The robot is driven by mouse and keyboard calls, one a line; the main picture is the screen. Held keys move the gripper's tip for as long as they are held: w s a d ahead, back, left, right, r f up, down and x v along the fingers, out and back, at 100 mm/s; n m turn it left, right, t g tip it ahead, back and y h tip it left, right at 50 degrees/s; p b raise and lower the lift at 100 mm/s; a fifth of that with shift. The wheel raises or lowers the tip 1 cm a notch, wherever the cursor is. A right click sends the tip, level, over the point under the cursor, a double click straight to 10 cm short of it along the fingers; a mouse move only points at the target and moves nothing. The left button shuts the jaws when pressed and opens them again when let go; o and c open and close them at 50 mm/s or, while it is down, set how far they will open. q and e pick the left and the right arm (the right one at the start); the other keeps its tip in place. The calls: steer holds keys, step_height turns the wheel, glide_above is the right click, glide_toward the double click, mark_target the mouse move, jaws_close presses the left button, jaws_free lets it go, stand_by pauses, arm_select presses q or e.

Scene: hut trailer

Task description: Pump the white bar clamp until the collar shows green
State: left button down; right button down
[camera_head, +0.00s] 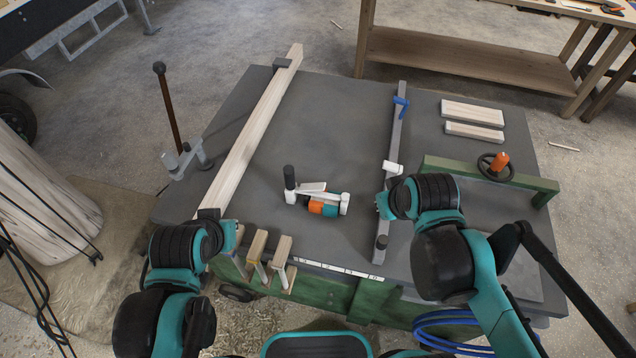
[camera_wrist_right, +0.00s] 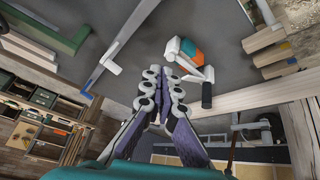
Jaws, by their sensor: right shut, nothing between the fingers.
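A white tool (camera_head: 328,215), which I take for the white bar clamp, lies on the grey table top at mid-table. It has a black upright knob and a short block with orange and teal bands; I see no clearly green band. The same white tool (camera_wrist_right: 194,55) shows in the right wrist view beyond the fingertips, its black handle to the right. My right gripper (camera_wrist_right: 165,80) is shut and empty, apart from the tool. In the head view the right arm ends just right of the tool and its fingers are hidden. My left arm ends near the front left; its jaws do not show.
A long grey bar (camera_head: 394,135) with a blue handle and white slider lies right of the tool. A long plank (camera_head: 252,135) lies left. Short wood blocks (camera_head: 256,247) stand at the front edge. A green vise frame (camera_head: 480,175) is at right. Bare table surrounds the tool.

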steer(key=w+a+r+n+g+p, duration=0.1)
steer(key=w+a+n+g+p, duration=0.35)
steer(key=w, duration=0.45)
steer(key=n+g+p, duration=0.1)
steer(key=n+p, duration=0.2)
steer(key=n, duration=0.5)
glide_toward(321, 186)
steer(key=shift+w+d+r+y, duration=0.1)
steer(key=shift+d+y, duration=0.25)
steer(key=shift+y, duration=0.05)
steer(key=shift+w+a+f+b, duration=0.1)
steer(key=shift+a+f+b, duration=0.1)
steer(key=shift+f+b, duration=1.2)
steer(key=shift+a+f+b, duration=0.15)
steer(key=shift+f+b, duration=0.55)
steer(key=shift+f, duration=1.35)
steer(key=shift+f, duration=0.1)
